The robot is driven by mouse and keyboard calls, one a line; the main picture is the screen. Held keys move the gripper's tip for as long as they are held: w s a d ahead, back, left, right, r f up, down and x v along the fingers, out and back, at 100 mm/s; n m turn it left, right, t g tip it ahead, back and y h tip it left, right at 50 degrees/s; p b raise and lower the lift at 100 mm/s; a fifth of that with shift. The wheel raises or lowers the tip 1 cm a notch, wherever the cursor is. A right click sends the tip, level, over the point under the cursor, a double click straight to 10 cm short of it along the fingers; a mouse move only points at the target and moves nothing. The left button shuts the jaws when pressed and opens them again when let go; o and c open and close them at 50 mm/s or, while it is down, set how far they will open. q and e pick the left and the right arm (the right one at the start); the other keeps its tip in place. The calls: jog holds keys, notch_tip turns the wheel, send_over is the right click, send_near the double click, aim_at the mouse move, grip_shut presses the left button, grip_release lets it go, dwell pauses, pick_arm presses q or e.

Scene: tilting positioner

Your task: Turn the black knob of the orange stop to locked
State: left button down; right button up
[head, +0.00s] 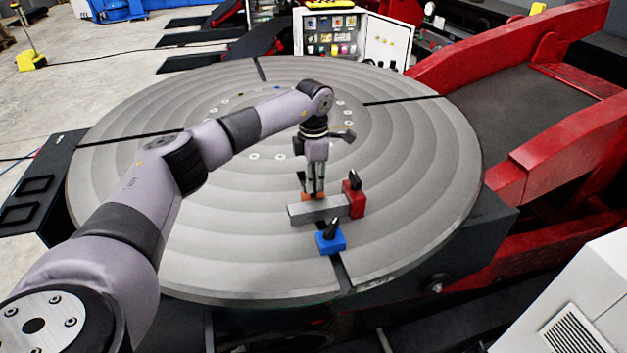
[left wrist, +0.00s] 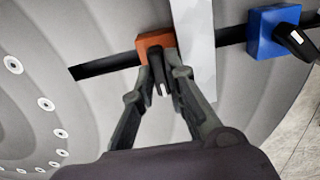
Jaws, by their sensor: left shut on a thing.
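The orange stop (head: 306,195) sits on the round turntable behind a grey bar, mostly hidden by my gripper in the head view. In the left wrist view the orange stop (left wrist: 154,42) sits over a dark slot, beside the bar. Its black knob (left wrist: 158,68) shows between my fingertips. My left gripper (head: 316,192) points down at the stop, its fingers closed around the knob. It also shows in the left wrist view (left wrist: 162,80). My right gripper is not in view.
The grey bar (head: 318,209) lies between the orange stop and a blue stop (head: 330,242) with a black knob. A red stop (head: 355,198) with a black knob stands at the bar's right end. Red beams (head: 510,45) rise at right.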

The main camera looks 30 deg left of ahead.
pick_arm(q)
jog(key=c, duration=1.6)
grip_release()
jog(key=shift+r, duration=0.15)
notch_tip(320, 180, up, 12)
jog(key=shift+f, duration=0.2)
